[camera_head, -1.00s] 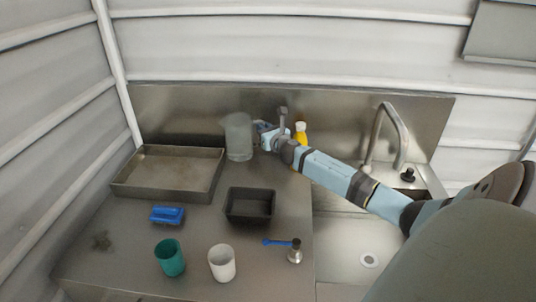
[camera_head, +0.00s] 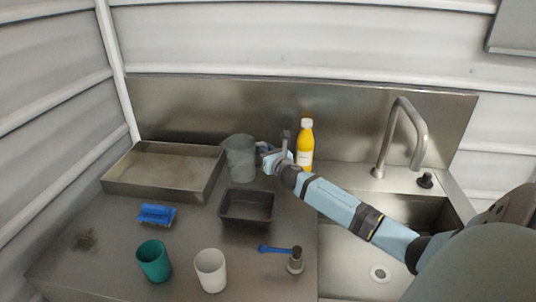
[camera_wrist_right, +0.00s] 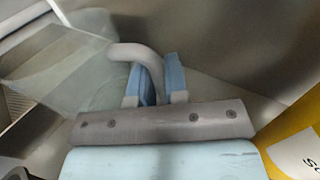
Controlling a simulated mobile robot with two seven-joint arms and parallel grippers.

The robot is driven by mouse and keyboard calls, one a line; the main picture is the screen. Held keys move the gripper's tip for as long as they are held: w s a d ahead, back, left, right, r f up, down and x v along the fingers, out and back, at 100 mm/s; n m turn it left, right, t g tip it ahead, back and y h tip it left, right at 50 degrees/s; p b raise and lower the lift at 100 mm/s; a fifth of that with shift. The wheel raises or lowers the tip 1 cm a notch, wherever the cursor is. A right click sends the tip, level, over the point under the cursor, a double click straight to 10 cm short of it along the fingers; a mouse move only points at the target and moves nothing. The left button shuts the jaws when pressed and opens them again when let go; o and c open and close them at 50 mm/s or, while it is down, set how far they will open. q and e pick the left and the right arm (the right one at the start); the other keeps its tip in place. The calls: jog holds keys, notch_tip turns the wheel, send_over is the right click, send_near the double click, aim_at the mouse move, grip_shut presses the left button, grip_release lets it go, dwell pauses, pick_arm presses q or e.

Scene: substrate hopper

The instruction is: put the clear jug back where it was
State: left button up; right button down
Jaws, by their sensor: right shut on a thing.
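The clear jug (camera_head: 240,160) is at the back of the steel worktop, just right of the large metal tray. It looks upright; I cannot tell whether its base touches the worktop. My right gripper (camera_head: 267,158) is at the jug's right side, shut on its handle. In the right wrist view the curved handle (camera_wrist_right: 140,55) passes between the blue fingers (camera_wrist_right: 158,82), and the jug's clear wall (camera_wrist_right: 65,75) extends to the left. My left gripper is not in view.
A large metal tray (camera_head: 112,187) stands close left of the jug. A yellow bottle (camera_head: 306,150) stands right of my gripper. A black bin (camera_head: 247,222), blue brush (camera_head: 157,213), green cup (camera_head: 154,260) and white cup (camera_head: 210,270) are nearer. The sink and tap (camera_head: 396,130) are right.

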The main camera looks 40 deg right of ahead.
jog(key=shift+a+r, duration=0.1)
jog(key=shift+a, duration=0.1)
jog(key=c, duration=1.6)
grip_release()
jog(key=o, duration=0.5)
jog(key=shift+c, duration=0.2)
jog(key=v, duration=1)
jog(key=shift+s, duration=0.3)
jog(key=shift+s+a, duration=0.15)
jog(key=shift+s, duration=0.55)
